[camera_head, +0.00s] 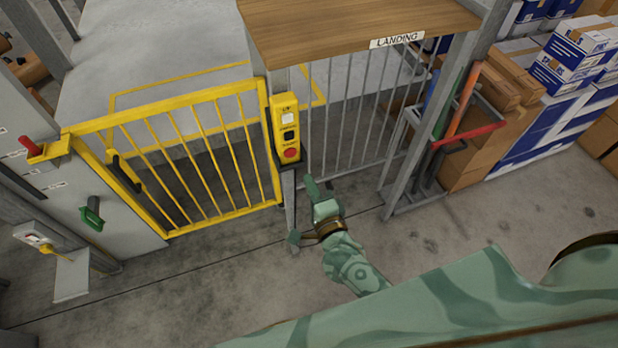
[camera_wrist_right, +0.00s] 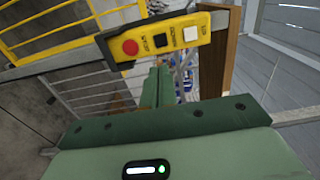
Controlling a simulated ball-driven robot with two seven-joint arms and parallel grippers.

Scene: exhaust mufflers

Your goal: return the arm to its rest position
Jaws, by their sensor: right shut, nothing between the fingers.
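My right gripper (camera_head: 312,188) is green and shows near the middle of the head view, just below the yellow button box (camera_head: 286,130). In the right wrist view its fingers (camera_wrist_right: 158,88) are together with nothing between them, and the button box (camera_wrist_right: 165,38) lies across the picture beyond them. The box carries a white, a black and a red button. I cannot tell whether the fingertips touch the box or its post. My right arm (camera_head: 355,268) reaches up from the lower right. My left gripper is not in view.
A yellow barred gate (camera_head: 180,150) stands left of the box. A wooden board (camera_head: 350,25) with a "LANDING" sign (camera_head: 397,40) is above a grey barred fence (camera_head: 350,110). Boxes (camera_head: 540,135) are stacked at right. The concrete floor (camera_head: 190,290) in front is clear.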

